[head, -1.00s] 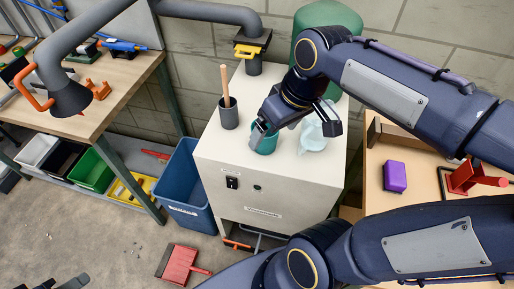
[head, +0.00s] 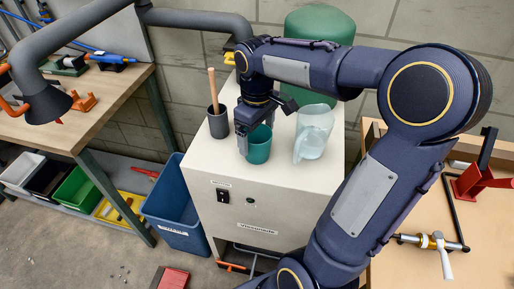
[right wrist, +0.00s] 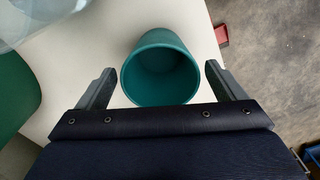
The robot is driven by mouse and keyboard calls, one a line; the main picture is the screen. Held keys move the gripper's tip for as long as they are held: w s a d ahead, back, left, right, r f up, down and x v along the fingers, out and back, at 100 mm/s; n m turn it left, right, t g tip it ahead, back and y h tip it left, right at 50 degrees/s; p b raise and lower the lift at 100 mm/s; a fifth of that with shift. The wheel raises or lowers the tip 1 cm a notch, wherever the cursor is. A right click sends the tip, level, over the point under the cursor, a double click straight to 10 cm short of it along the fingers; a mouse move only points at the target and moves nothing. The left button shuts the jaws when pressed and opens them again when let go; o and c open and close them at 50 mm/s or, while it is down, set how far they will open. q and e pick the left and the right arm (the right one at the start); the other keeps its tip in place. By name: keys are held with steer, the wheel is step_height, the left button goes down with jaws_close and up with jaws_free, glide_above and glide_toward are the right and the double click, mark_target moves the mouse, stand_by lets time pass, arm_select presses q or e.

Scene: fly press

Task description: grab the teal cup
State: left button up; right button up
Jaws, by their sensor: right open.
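The teal cup (head: 259,149) stands upright on top of the white cabinet (head: 225,172). My right gripper (head: 266,124) is directly at it, with one finger at its left side and the other behind its right side. In the right wrist view, the teal cup (right wrist: 160,68) shows its open, empty mouth between the two spread fingers of my right gripper (right wrist: 160,82). A gap shows on each side, so the fingers do not grip it. My left gripper is not in view.
A clear pitcher (head: 312,133) stands close to the right of the cup. A dark grey pot (head: 218,124) with a wooden handle stands to its left. A green tank (head: 320,25) is behind the cabinet, and a blue bin (head: 172,205) is at left.

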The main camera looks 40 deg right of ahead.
steer(key=shift+f, duration=0.25)
steer(key=c, duration=1.4)
steer(key=shift+r, duration=0.2)
